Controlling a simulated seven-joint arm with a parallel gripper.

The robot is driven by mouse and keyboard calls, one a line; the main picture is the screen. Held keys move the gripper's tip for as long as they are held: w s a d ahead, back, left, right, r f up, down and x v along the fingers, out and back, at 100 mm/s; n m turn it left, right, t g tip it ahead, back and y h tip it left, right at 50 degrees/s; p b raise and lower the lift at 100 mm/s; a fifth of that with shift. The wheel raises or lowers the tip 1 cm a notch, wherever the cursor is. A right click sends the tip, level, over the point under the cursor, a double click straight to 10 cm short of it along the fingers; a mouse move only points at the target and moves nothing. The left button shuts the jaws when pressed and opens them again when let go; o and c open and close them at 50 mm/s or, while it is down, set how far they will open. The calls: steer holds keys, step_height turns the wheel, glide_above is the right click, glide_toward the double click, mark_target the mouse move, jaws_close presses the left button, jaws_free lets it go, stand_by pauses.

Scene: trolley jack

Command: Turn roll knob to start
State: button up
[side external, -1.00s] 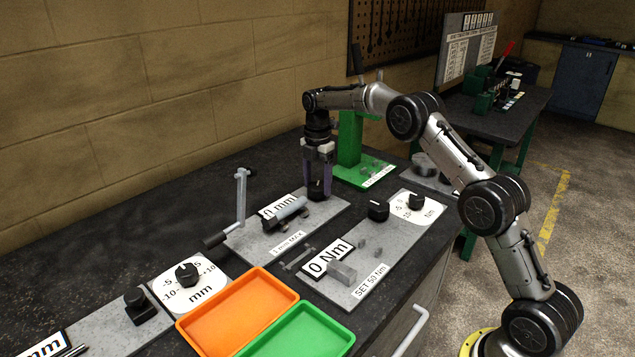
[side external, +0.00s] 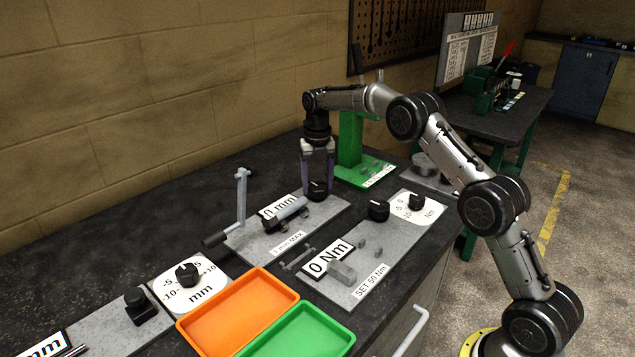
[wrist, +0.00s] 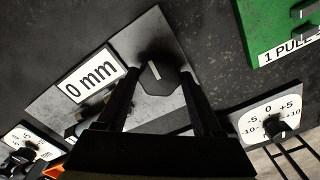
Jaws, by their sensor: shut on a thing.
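A black knob with a white pointer line (side external: 318,192) stands on the far end of the grey plate (side external: 338,208) that bears the "0 mm" sign (side external: 279,207). My gripper (side external: 318,184) points straight down over it, its two fingers shut on the knob's sides. In the wrist view the knob (wrist: 160,75) sits between the fingertips (wrist: 161,82), with its white line facing up. The "0 mm" sign (wrist: 90,78) is to the left of the knob there. The fingers hide part of the knob's sides.
A crank handle (side external: 241,205) rises left of the plate. To the right, a second plate has a "0 Nm" sign (side external: 330,257) and black knobs (side external: 378,209). A green stand (side external: 350,150) is close behind my gripper. Orange (side external: 237,310) and green (side external: 300,334) trays lie in front.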

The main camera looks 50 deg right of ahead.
mark_target(317, 186)
steer(key=shift+r+n, duration=0.15)
steer(key=shift+n, duration=0.45)
steer(key=o, duration=1.1)
steer(key=shift+o, duration=1.3)
step_height(317, 186, up, 14)
steer(key=shift+f, duration=0.2)
